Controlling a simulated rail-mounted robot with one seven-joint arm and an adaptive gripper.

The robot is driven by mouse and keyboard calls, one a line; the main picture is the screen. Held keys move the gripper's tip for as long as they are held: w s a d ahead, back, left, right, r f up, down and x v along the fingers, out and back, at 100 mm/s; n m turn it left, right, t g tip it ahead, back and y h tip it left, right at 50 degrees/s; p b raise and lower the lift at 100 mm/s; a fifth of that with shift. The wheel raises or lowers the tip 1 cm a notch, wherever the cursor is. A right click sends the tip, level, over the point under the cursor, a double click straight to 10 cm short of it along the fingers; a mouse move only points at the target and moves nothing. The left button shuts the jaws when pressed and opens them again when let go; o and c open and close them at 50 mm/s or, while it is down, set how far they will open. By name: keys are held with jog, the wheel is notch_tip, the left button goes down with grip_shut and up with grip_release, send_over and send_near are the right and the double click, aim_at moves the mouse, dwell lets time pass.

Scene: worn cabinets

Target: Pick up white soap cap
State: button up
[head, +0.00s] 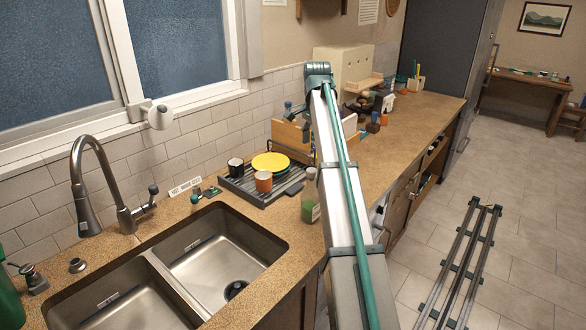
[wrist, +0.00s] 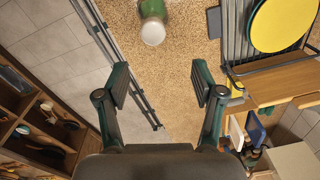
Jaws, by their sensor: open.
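A bottle (head: 310,197) with a green lower part and pale label stands on the counter at the right of the dish rack in the head view. My arm hides the gripper in the head view.
A dish rack (head: 262,197) holds a yellow plate (head: 270,161), an orange cup (head: 263,181) and a black cup (head: 235,167). The plate (wrist: 281,22) shows at the wrist view's right. Wooden boards stand behind the rack. Counter around the bottle is clear.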

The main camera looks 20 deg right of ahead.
jog(key=a+r, duration=0.1)
jog(key=p, duration=0.2)
send_over(312, 169)
jog(key=f, duration=0.5)
jog(key=shift+s+a, duration=0.1)
jog(key=shift+a, duration=0.3)
jog(key=shift+s+d+f+p, duration=0.15)
jog(key=shift+f+p, duration=0.5)
jog(key=shift+f, duration=0.5)
jog(key=shift+w+d+f+p, duration=0.1)
jog(key=shift+f+p, duration=0.55)
jog(key=shift+f, duration=0.9)
jog(key=c, duration=0.9)
